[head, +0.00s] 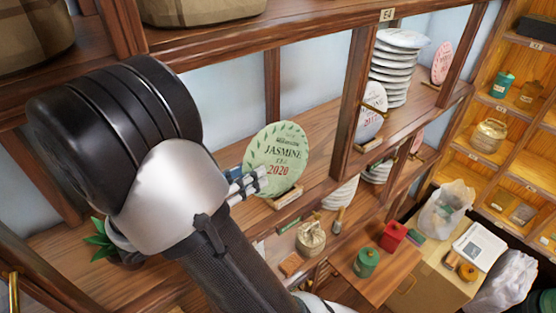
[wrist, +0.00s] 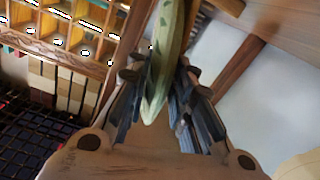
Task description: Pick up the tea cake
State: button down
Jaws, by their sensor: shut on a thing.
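The tea cake (head: 277,155) is a pale green disc with leaves around its edge and the print "JASMINE TEA 2020". It is upright and tilted slightly, just above or on a small wooden stand (head: 287,197) on the shelf; I cannot tell whether they touch. My gripper (head: 256,181) reaches it from the left and is shut on its left edge. In the wrist view the cake (wrist: 163,75) shows edge-on between the two dark fingers of my gripper (wrist: 158,82). The far finger is partly hidden in the head view.
Wooden shelf uprights (head: 349,110) stand right of the cake, and a shelf board (head: 300,32) runs above. Further right are a white disc (head: 371,112) on a stand and a stack of white discs (head: 398,68). Below are a red box (head: 393,236) and a green jar (head: 366,262).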

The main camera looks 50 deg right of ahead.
jog(key=shift+r, duration=0.15)
notch_tip(320, 180, up, 10)
jog(key=shift+f+b, duration=0.1)
jog(key=shift+b, duration=0.55)
dwell(0.5)
